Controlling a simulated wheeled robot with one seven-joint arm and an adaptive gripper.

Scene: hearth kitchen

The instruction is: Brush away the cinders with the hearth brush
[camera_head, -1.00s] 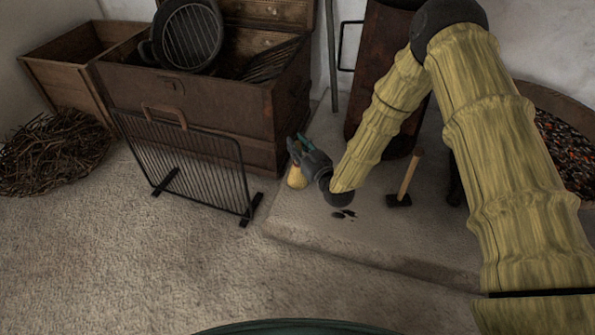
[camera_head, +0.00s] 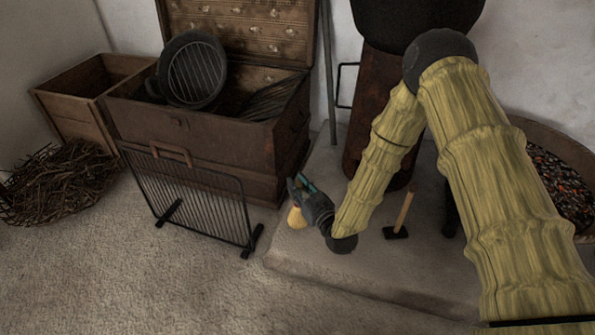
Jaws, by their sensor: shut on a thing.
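My gripper (camera_head: 309,203) is low over the pale hearth slab, near its left edge, and shut on the hearth brush. The brush's yellow bristles (camera_head: 297,218) point down at or just above the slab; I cannot tell whether they touch. A bit of teal shows at the fingers. The grip is partly hidden by the dark gripper body. No cinders are visible now; the spot where dark bits lay is covered by my arm's dark wrist joint.
A black wire fire screen (camera_head: 190,200) stands left of the slab, before a brown chest (camera_head: 190,145). A wooden-handled tool with a black head (camera_head: 396,233) stands on the slab to the right, near a rusty stove (camera_head: 372,150). A basket of embers (camera_head: 583,232) is far right.

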